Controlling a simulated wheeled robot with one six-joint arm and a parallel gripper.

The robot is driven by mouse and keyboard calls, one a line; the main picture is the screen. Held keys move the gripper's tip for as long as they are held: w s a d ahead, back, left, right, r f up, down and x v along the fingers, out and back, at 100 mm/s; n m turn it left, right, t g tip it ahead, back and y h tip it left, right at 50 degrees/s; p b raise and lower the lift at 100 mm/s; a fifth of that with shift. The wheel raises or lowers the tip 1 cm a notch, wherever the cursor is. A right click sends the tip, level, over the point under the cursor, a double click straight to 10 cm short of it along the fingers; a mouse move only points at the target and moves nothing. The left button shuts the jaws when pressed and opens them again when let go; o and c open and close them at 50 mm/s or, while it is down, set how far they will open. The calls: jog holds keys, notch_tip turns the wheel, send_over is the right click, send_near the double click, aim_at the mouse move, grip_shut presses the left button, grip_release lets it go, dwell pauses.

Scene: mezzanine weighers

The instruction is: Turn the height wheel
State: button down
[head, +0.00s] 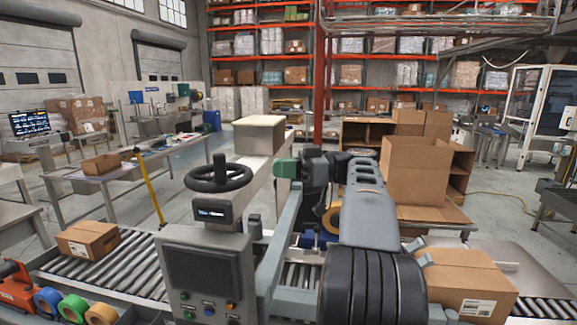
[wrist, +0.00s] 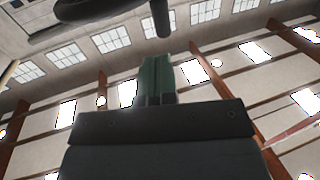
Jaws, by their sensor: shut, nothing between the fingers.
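The height wheel (head: 218,174) is a dark handwheel lying roughly flat on top of a grey post, above a small lit display (head: 211,212). In the wrist view a dark curved rim (wrist: 95,9), which looks like the wheel, crosses the top left, with a short dark peg (wrist: 160,18) beside it. My gripper (head: 278,168) has green fingers and is just right of the wheel in the head view, at about its height. The fingers also show in the wrist view (wrist: 155,62), closed together with nothing held. A gap shows between fingertips and rim.
A grey control panel (head: 205,275) with buttons stands below the wheel. A small carton (head: 88,240) lies on the roller conveyor (head: 135,272) at left, and a labelled carton (head: 466,281) at right. Coloured tape rolls (head: 75,306) sit at the lower left.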

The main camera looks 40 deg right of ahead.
jog(key=p, duration=0.3)
send_near(219, 167)
jog(key=w+a, duration=0.3)
jog(key=w, duration=0.1)
jog(key=shift+w+a+f, duration=0.4)
jog(key=shift+a+f, duration=0.2)
jog(key=shift+a, duration=0.2)
jog(key=shift+f, duration=0.1)
